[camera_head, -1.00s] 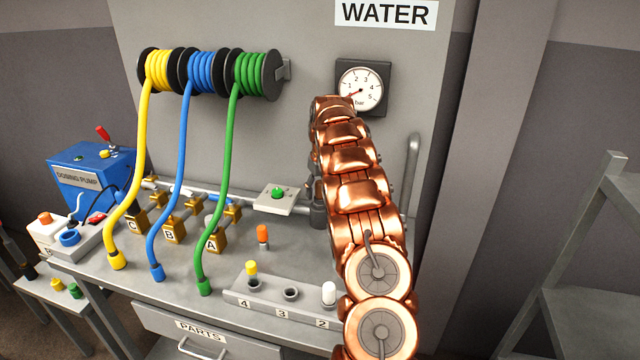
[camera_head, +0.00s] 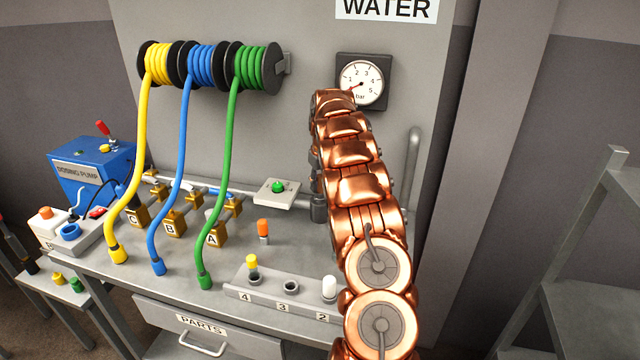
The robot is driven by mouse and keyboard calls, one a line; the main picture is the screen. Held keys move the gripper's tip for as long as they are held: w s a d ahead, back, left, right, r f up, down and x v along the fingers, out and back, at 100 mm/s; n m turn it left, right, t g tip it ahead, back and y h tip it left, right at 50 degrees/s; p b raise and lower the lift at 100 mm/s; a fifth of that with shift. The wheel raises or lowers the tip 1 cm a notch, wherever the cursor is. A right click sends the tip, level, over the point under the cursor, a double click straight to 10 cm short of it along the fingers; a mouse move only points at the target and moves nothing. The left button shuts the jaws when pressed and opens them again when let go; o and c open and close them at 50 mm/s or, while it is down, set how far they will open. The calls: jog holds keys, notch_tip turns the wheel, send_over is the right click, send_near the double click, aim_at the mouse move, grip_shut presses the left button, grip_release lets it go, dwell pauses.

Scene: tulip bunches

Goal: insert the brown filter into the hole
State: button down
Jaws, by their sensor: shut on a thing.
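A grey rack (camera_head: 262,299) on the bench has numbered positions. Position 4 holds a yellow-topped piece (camera_head: 252,264). Position 3 shows a dark open hole (camera_head: 291,287). Position 2 holds a white-topped piece (camera_head: 329,287). The part of the rack to the right of 2 is hidden behind my copper arm. I see no brown filter in this view. My arm rises in front of the right end of the bench toward the wall panel. My gripper and whatever it holds are hidden behind the arm.
An orange-topped piece (camera_head: 263,230) stands behind the rack. Yellow, blue and green hoses (camera_head: 219,187) hang from reels (camera_head: 208,68) at the left. A gauge (camera_head: 361,82) is on the panel by my arm. A grey pipe (camera_head: 411,165) stands to the arm's right.

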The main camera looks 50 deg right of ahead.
aim_at(320, 175)
jog(key=shift+r, duration=0.5)
dwell(0.4)
jog(key=shift+r, duration=1.05)
jog(key=shift+r+p, duration=0.8)
jog(key=shift+r, duration=1.2)
